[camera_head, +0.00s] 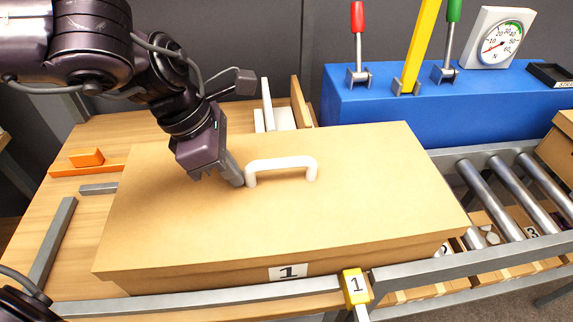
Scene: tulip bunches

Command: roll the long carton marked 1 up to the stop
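The long carton marked 1 (330,219) lies flat across the wooden table, with a white handle (282,164) on its lid and a "1" label on its front side. Its right end reaches over the start of the metal rollers. My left gripper (216,174) is at the lid, just left of the handle's left post, fingers pointing down. One grey finger lies close against that post; whether it touches I cannot tell. The finger gap is not clear. I cannot identify the stop for certain.
Rollers (493,200) run right toward another carton (562,140). A blue block (420,112) at the back carries red, yellow and green levers and a dial (497,40). An orange piece (87,158) lies left.

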